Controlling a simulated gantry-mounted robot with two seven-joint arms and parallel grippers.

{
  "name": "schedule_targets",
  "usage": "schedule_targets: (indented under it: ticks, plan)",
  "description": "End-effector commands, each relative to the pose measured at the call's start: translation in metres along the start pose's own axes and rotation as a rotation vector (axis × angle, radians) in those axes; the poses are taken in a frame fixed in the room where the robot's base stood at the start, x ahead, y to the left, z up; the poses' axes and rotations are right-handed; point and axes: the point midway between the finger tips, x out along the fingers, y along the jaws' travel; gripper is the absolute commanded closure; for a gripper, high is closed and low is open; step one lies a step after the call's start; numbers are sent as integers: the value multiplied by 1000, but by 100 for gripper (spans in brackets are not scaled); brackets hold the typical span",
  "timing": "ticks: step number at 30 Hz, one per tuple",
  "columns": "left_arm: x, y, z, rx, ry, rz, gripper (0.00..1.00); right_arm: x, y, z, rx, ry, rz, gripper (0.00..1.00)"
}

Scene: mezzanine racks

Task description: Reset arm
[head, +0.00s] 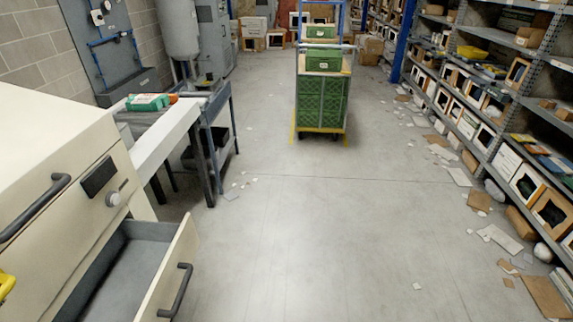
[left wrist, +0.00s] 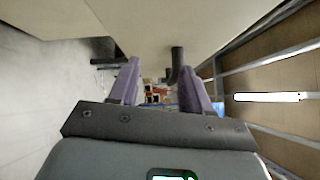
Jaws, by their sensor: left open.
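My left gripper (left wrist: 160,78) shows in the left wrist view with its two purple fingers apart and nothing between them. A dark handle (left wrist: 178,62) on a pale surface shows just beyond the fingers; I cannot tell how far off it is. In the head view neither gripper can be made out. The cream cabinet (head: 50,150) stands at the left, and its lower drawer (head: 187,258) is pulled open. The drawer's grey inside looks empty where it shows.
A bench (head: 165,140) with a green-and-white box (head: 147,102) stands behind the cabinet. A cart with green crates (head: 322,100) stands in the aisle. Full racks (head: 480,95) line the right, with cardboard and paper litter (head: 500,238) before them. The middle floor is mostly clear.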

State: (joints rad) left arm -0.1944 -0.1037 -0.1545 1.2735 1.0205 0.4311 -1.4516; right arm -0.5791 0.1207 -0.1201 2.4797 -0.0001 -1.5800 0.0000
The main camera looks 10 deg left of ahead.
Motion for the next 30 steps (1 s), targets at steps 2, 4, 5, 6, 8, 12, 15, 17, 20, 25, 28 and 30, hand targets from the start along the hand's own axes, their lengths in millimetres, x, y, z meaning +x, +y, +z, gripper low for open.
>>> schedule_targets:
  ticks: [2, 4, 5, 6, 8, 12, 15, 17, 20, 25, 28, 30]
  plan:
    - [2, -11, 18, -91, 39, 68, 52, -12, 1, -4, -1, 0, 1, 57]
    - [3, -18, 24, -204, 88, 158, 52, -18, 1, -5, -2, -1, 1, 57]
    - [2, -22, 24, -260, 112, 203, 52, -20, 1, -6, -2, -1, 1, 57]
    - [0, -29, 23, -339, 147, 272, 52, -23, 1, -7, -2, -1, 1, 57]
    - [-7, -42, 18, -455, 200, 386, 52, -28, 1, -9, -2, 0, 1, 57]
    - [-37, -81, 1, -666, 301, 671, 52, -34, 2, -11, -2, 0, 1, 57]
    - [-67, -113, -7, -760, 334, 876, 52, -37, 2, -12, -1, 0, 1, 57]
    - [-86, -130, -8, -793, 332, 989, 52, -38, 2, -12, -1, 0, 1, 57]
    - [-112, -154, -6, -822, 298, 1142, 52, -37, 2, -12, -1, 0, 1, 57]
    - [-149, -173, 11, -828, 152, 1334, 52, -37, 1, -12, 0, 0, 0, 57]
    - [-169, -163, 27, -811, -8, 1433, 52, -37, 1, -12, 0, 0, 0, 57]
    - [-176, -158, 35, -865, -144, 1471, 52, -37, 1, -12, 1, 0, -1, 57]
